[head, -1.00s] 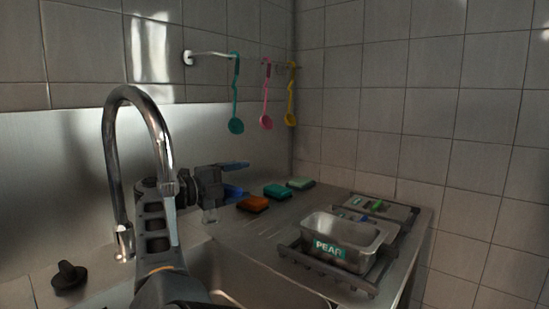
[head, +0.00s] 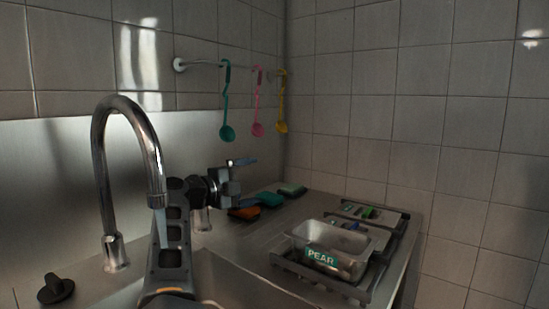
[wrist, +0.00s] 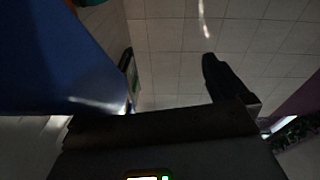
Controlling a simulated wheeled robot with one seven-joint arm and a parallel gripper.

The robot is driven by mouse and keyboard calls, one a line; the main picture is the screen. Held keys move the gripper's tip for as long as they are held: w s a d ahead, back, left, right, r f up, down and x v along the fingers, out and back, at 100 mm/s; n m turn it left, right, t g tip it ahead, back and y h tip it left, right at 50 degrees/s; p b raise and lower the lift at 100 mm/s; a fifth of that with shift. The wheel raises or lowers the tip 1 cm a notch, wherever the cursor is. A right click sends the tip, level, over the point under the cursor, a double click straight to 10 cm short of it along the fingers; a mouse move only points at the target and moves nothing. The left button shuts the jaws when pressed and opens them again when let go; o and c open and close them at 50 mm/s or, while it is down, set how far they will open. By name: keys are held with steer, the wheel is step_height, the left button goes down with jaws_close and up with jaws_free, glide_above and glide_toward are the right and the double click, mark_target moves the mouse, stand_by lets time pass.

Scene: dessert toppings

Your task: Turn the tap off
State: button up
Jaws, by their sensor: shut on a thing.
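The chrome tap (head: 99,165) stands at the left in the head view, with its curved spout over the sink. A pale streak like running water shows below the spout, against my arm. A black knob (head: 56,289) sits on the counter left of the tap's base. My gripper (head: 238,175) is above the counter, right of the spout and well apart from the knob. It is shut on a blue thing (wrist: 50,60), which fills the left of the wrist view; its full shape is cut off. A dark finger shows at the right there.
Orange, teal (head: 262,199) and pale green sponges lie on the counter behind my gripper. A metal tub marked PEAR (head: 322,257) stands on a rack at the right. Teal, pink and yellow ladles hang on the wall. The sink (head: 235,290) lies in front.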

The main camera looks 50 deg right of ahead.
steer(key=s+d+r+m+g, duration=0.2)
steer(key=s+d+r+m, duration=0.1)
steer(key=s+r, duration=0.3)
step_height(320, 180, up, 2)
steer(key=shift+s+r+g, duration=0.1)
steer(key=shift+s+g, duration=0.15)
steer(key=shift+g, duration=0.05)
steer(key=w+a+f+n+t, duration=0.2)
steer(key=w+f, duration=0.4)
steer(key=shift+a+f+n, duration=0.3)
steer(key=shift+a+n, duration=0.05)
steer(key=shift+n, duration=0.05)
steer(key=shift+t, duration=0.3)
steer(key=shift+s+a+f+p, duration=0.1)
steer(key=shift+s+a+p, duration=0.1)
steer(key=shift+a, duration=1.1)
steer(key=shift+s+a+p, duration=0.1)
steer(key=shift+a+p, duration=0.05)
steer(key=shift+a, duration=1.2)
steer(key=shift+s+a+f+p, duration=0.1)
steer(key=shift+a+p, duration=0.1)
steer(key=shift+a, duration=1.1)
steer(key=shift+s+a+r, duration=0.1)
steer(key=shift+s+a, duration=0.05)
steer(key=shift+a, duration=0.2)
steer(key=c, duration=0.5)
steer(key=shift+s+a+f, duration=0.1)
steer(key=shift+a+f, duration=0.2)
steer(key=shift+f, duration=0.05)
steer(key=shift+c, duration=0.2)
